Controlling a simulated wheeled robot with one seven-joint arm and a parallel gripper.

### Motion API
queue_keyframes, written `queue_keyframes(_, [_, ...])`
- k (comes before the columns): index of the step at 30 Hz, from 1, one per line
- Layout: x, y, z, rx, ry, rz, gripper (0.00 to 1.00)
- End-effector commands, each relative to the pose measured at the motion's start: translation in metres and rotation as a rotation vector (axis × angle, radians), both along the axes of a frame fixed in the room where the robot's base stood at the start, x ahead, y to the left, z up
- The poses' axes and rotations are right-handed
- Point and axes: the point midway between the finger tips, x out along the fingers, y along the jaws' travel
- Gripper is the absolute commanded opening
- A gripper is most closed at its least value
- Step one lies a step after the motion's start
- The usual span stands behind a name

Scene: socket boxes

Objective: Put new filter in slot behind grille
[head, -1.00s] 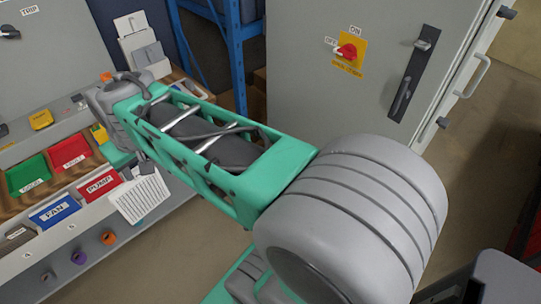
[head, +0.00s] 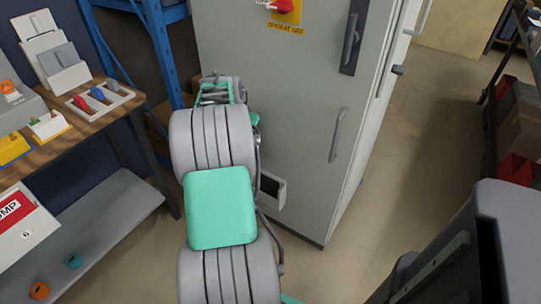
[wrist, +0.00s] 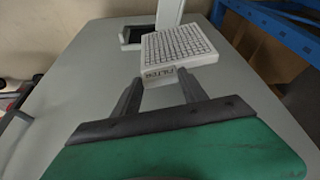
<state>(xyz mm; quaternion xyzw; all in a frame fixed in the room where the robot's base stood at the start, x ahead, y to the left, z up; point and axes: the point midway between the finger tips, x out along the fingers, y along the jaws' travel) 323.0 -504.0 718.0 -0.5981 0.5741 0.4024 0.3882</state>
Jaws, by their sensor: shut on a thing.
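The new filter (wrist: 180,45) is a white square block with a grid face and a "FILTER" label on its near edge. My gripper (wrist: 160,77) is shut on its near end in the wrist view. The filter is held close to the grey cabinet (head: 290,125). The slot (head: 269,190) is a dark opening in a pale frame low on the cabinet. It also shows in the wrist view (wrist: 132,36), just beyond and left of the filter, apart from it. A white panel (wrist: 169,12), perhaps the grille, stands out beside the slot. My arm hides the gripper and filter in the head view.
A wooden bench (head: 75,125) with bins and trays stands at the left. A blue rack (head: 163,50) is between bench and cabinet. Handles (head: 338,135) stick out from the cabinet door. The floor (head: 385,190) right of the cabinet is clear.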

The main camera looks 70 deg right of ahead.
Motion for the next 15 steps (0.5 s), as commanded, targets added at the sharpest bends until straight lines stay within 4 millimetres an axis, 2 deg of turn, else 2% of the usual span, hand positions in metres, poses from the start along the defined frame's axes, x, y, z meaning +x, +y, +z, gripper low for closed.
queue_keyframes(1, [-0.019, -0.015, -0.022, -0.001, 0.001, -0.056, 0.14])
queue_keyframes(3, [-0.039, -0.029, -0.034, -0.005, 0.001, -0.116, 0.14])
queue_keyframes(6, [-0.058, -0.041, -0.045, -0.007, 0.002, -0.170, 0.14])
queue_keyframes(10, [-0.067, -0.047, -0.051, -0.009, 0.002, -0.199, 0.14])
queue_keyframes(15, [-0.068, -0.046, -0.068, -0.007, 0.003, -0.200, 0.14])
